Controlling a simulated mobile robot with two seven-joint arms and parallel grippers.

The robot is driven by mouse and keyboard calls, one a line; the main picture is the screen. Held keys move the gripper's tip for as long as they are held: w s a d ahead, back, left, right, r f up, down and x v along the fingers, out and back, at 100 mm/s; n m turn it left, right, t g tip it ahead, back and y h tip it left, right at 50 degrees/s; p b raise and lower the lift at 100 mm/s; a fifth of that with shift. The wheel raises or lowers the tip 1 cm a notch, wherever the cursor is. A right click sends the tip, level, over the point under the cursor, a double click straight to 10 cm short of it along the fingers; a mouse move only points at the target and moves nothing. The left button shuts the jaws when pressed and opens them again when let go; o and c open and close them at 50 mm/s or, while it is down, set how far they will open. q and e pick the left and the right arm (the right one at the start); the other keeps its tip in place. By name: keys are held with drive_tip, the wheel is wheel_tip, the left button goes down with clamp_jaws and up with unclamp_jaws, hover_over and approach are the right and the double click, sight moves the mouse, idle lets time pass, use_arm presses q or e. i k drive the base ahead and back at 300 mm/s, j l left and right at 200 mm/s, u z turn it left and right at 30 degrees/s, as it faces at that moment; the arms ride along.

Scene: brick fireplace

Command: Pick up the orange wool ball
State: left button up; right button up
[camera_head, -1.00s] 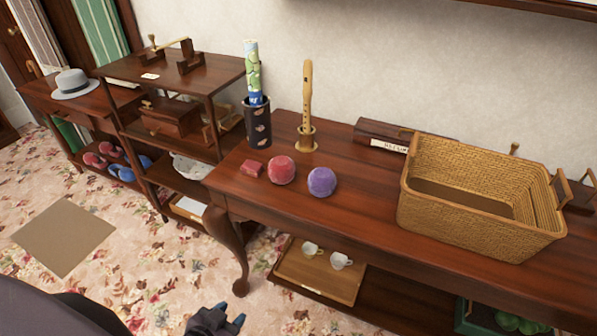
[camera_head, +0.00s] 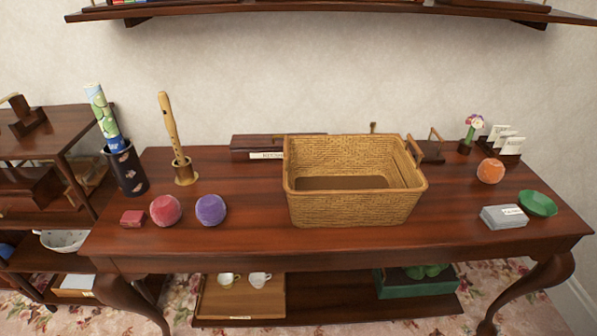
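The orange wool ball (camera_head: 490,171) sits on the right part of the dark wooden table (camera_head: 260,243), toward the back, right of the wicker basket. A red wool ball (camera_head: 165,210) and a purple wool ball (camera_head: 211,209) sit side by side on the left part of the table. Neither of my grippers shows in the head view now, so whether they are open or shut is not visible.
The wicker basket (camera_head: 353,211) stands mid-table. A grey box (camera_head: 503,218) and a green bowl (camera_head: 538,203) lie in front of the orange ball. A flower pot (camera_head: 465,147) and card holder (camera_head: 512,146) stand behind it. A wall shelf (camera_head: 330,9) hangs above.

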sight(490, 170)
drive_tip(key=z, duration=1.25)
drive_tip(key=l+u, duration=0.1)
drive_tip(key=u, duration=0.25)
drive_tip(key=i+l+u, duration=0.1)
drive_tip(key=u, duration=0.3)
drive_tip(key=l+u, duration=0.2)
drive_tip(key=u, duration=0.15)
drive_tip(key=l+u, duration=0.5)
drive_tip(key=l, duration=0.95)
drive_tip(key=l+u, duration=0.1)
drive_tip(key=l, duration=0.55)
drive_tip(key=k, duration=0.05)
